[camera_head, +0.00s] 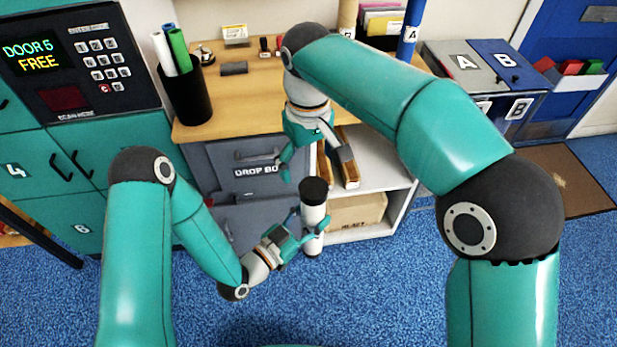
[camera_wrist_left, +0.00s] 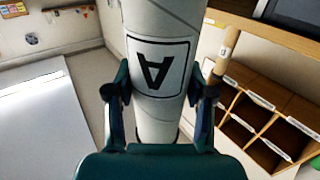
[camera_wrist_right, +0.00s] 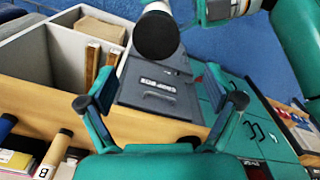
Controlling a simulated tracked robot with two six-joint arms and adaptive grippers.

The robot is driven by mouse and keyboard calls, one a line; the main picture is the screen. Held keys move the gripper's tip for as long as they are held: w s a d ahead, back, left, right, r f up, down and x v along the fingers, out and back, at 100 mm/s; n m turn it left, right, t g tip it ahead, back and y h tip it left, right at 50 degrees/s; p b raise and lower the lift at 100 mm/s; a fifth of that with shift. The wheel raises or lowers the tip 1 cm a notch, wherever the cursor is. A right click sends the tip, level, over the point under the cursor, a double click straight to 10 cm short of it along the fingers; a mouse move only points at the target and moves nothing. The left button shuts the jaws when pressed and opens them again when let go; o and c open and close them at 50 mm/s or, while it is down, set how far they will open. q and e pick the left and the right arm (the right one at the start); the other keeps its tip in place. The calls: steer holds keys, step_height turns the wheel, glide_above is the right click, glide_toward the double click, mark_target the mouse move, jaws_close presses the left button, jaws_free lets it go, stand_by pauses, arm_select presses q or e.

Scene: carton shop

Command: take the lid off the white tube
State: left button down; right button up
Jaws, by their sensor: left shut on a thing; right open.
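The white tube (camera_head: 314,216) stands roughly upright in the head view, with a black lid (camera_head: 314,187) on its top end. My left gripper (camera_head: 301,234) is shut on the tube's body below the lid. The left wrist view shows the tube (camera_wrist_left: 157,108) between both fingers, with a boxed letter A on it; the lid is out of that view. My right gripper (camera_head: 317,166) is open and empty, just above the lid and apart from it. In the right wrist view the lid (camera_wrist_right: 156,36) faces the camera, beyond the open fingers.
Behind the tube are a grey drop box (camera_head: 228,160) and an open white shelf (camera_head: 378,170) holding a carton (camera_head: 356,212). A wooden counter (camera_head: 235,95) above carries a black pen cup (camera_head: 188,97). Teal lockers (camera_head: 50,170) stand at left. Blue floor (camera_head: 350,295) is open in front.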

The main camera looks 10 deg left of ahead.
mark_target(307, 184)
step_height(307, 184, down, 6)
steer(key=shift+f, duration=0.15)
stand_by(0.3)
steer(key=shift+s, duration=0.1)
steer(key=c, duration=1.4)
steer(key=shift+a, duration=0.1)
steer(key=shift+r, duration=0.25)
steer(key=shift+r, duration=1.15)
